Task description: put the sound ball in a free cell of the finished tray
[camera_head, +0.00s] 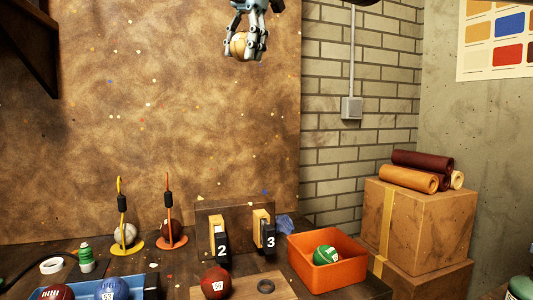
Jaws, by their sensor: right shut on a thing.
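My right gripper (252,48) is high at the top centre, in front of the brown speckled wall. It is shut on a tan leather ball (238,45), whose surface is partly hidden by the fingers. A blue tray (135,286) is at the bottom left, far below the gripper and cut off by the picture edge. A dark red ball (57,292) and a blue ball (114,289) sit in it. Its other cells cannot be made out. My left gripper is not in view.
An orange bin (340,276) holds a green ball (326,256). Cardboard boxes (420,222) stand right.

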